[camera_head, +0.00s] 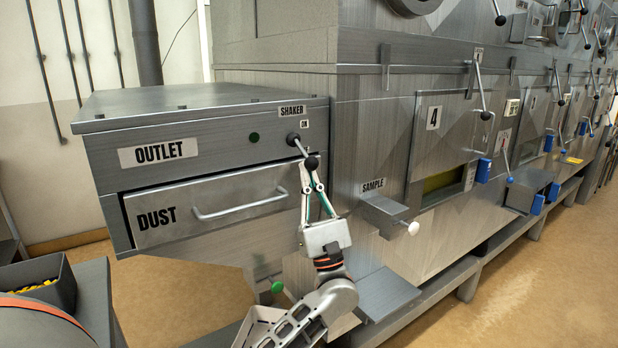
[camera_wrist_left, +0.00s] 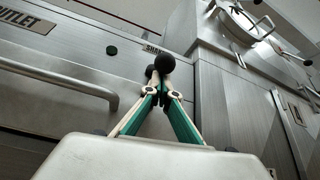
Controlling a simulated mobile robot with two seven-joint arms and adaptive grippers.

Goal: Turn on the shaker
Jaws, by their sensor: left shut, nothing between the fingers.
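The shaker lever (camera_head: 301,149) is a short rod with black ball ends on the grey cabinet's front, under the SHAKER label (camera_head: 292,111). It slants down to the right from its pivot, with its knob (camera_head: 311,163) at the lower end. My left gripper (camera_head: 308,172) points up from below, its fingers closed to a tip just under the knob, with nothing between them. In the left wrist view the knob (camera_wrist_left: 165,62) appears just beyond the closed fingertips (camera_wrist_left: 160,92). I cannot tell whether they touch. My right gripper is not in view.
The DUST drawer handle (camera_head: 240,207) sticks out left of my left gripper. A SAMPLE box (camera_head: 383,213) with a white knob juts out to the right. A black bin (camera_head: 40,284) with yellow pieces stands at lower left. The floor at right is open.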

